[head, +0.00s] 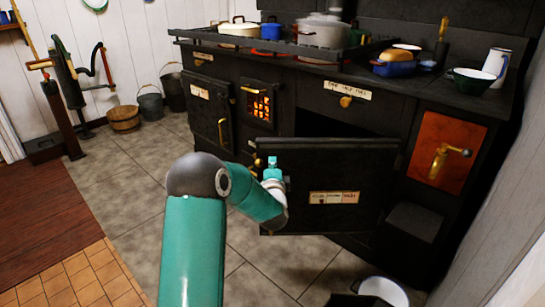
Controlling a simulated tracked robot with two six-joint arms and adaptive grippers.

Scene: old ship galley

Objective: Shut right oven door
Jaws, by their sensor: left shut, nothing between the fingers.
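The black range (312,108) fills the back and right. Its right oven door (355,172), black with a pale label low on it, stands open, out from the range front. The dark oven opening (345,125) shows above the door's top edge. My left gripper (272,172) is at the left part of the door, shut and holding nothing. My own wrist partly hides it, and I cannot tell whether it touches the door. My right gripper is not in view.
Pots (322,30) and a blue loaf tin (394,66) stand on the range top. An orange panel with a brass tap (440,150) is right of the door. A white vessel (384,291) stands on the floor below. The tiled floor (140,195) at left is clear.

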